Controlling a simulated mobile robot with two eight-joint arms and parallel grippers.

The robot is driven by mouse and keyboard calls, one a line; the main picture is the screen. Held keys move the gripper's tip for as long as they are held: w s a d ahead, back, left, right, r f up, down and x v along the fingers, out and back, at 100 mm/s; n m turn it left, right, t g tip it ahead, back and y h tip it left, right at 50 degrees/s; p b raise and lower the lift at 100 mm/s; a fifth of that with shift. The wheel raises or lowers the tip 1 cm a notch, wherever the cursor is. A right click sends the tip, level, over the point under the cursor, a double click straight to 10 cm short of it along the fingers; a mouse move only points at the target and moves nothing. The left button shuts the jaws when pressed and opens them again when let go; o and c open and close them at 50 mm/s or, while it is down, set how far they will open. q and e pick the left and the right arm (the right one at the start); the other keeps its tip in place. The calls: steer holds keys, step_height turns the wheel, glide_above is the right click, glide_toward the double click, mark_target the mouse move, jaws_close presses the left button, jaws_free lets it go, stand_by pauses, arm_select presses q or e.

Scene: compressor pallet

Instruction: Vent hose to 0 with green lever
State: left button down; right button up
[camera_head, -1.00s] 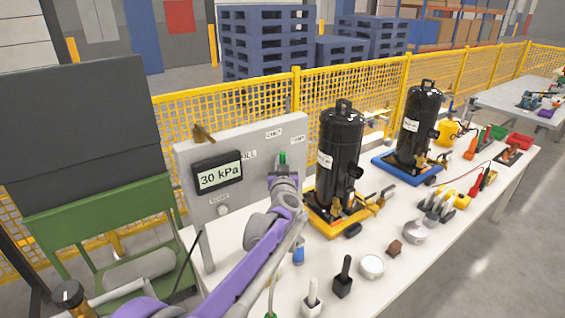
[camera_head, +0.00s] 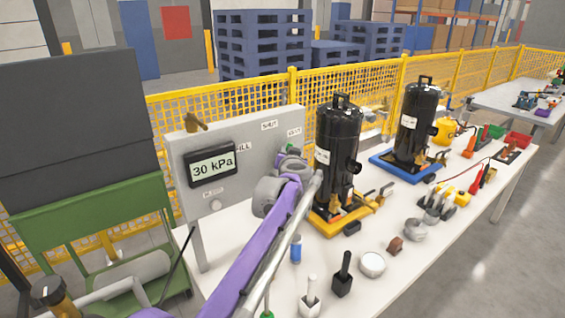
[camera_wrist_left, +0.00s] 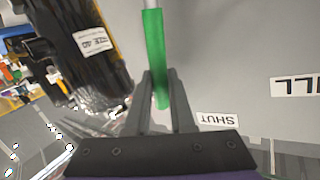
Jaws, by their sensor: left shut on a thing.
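A grey panel (camera_head: 241,180) carries a display (camera_head: 212,166) that reads 30 kPa. The green lever (camera_head: 290,148) is at the panel's right side, just below the label at the far right (camera_head: 294,132), which is hard to read. My left gripper (camera_head: 289,157) is at the lever. In the left wrist view, my left gripper (camera_wrist_left: 159,78) has its fingers on either side of the green lever (camera_wrist_left: 154,45), shut on it. The SHUT label (camera_wrist_left: 216,119) lies right of the fingers there. The hose cannot be made out. My right gripper is not in view.
A black compressor (camera_head: 339,150) on a yellow base stands just right of the lever; another (camera_head: 413,125) on a blue base stands beyond. Small tools and pots, including a silver pot (camera_head: 372,264), lie along the white table (camera_head: 440,255). A yellow fence (camera_head: 375,90) runs behind.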

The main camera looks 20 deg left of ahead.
arm_select(q)
steer(key=shift+w+d+f+m+g, duration=0.55)
steer(key=shift+w+f+m+g, duration=0.15)
steer(key=shift+w+m+g, duration=0.2)
steer(key=shift+w+d+f+m+g, duration=0.5)
steer(key=shift+w+f+m+g, duration=0.2)
steer(key=shift+w+m+g, duration=0.15)
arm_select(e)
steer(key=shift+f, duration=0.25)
arm_select(q)
steer(key=c, duration=1)
jaws_free()
steer(key=shift+c, duration=0.2)
